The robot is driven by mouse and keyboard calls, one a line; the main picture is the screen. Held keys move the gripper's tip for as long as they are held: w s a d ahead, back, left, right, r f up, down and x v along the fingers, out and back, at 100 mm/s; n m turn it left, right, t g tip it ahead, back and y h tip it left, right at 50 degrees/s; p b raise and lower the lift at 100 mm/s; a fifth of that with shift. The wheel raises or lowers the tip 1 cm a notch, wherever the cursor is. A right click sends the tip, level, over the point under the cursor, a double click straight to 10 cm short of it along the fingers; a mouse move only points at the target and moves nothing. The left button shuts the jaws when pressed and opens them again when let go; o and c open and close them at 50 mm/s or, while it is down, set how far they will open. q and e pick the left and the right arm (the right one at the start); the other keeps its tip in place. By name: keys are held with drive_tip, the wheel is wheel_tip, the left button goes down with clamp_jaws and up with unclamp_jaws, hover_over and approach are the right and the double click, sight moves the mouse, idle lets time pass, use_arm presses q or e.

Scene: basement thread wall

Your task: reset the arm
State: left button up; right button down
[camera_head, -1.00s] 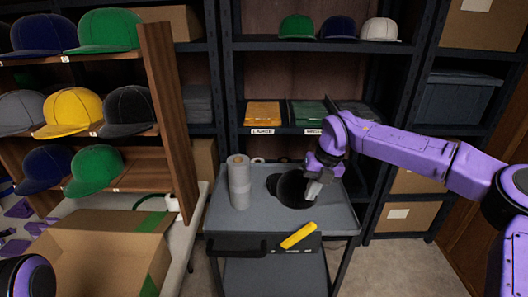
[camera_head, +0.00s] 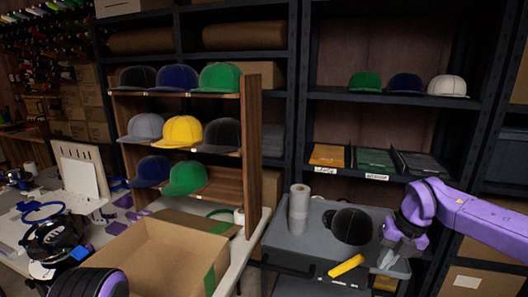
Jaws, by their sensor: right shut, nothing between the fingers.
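My right arm comes in from the right. Its gripper (camera_head: 388,260) is shut and empty, over the right side of the grey cart (camera_head: 316,242). A black cap (camera_head: 352,226) lies on the cart top, to the left of the gripper and apart from it in the picture. At the bottom left only a purple and black part of my left arm shows; its gripper is out of view.
A grey roll (camera_head: 299,210) stands on the cart, and a yellow-handled tool (camera_head: 346,266) is at its front. An open cardboard box (camera_head: 165,262) is left of the cart. A wooden cap rack (camera_head: 250,140) and dark shelves stand behind.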

drive_tip(key=s+a+f+n+t+h, duration=0.1)
drive_tip(key=s+f+n+t+h, duration=0.2)
drive_tip(key=f+n, duration=0.6)
drive_tip(key=s+a+f+n+t+h, duration=0.1)
drive_tip(key=s+f+n+h, duration=0.3)
drive_tip(key=f+n, duration=0.6)
drive_tip(key=s+a+f+n, duration=0.2)
drive_tip(key=s+f+n, duration=0.4)
drive_tip(key=s+f, duration=0.4)
drive_tip(key=s+d+f+n, duration=0.1)
drive_tip(key=s+n, duration=0.1)
drive_tip(key=s, duration=0.3)
drive_tip(key=s+d+f+n+g, duration=0.1)
drive_tip(key=s+n, duration=0.2)
drive_tip(key=s, duration=0.3)
drive_tip(key=s+d+f+n+g+y, duration=0.1)
drive_tip(key=s+d+f+n, duration=0.1)
drive_tip(key=s, duration=0.3)
drive_tip(key=shift+s+n, duration=0.3)
drive_tip(key=shift+s, duration=0.05)
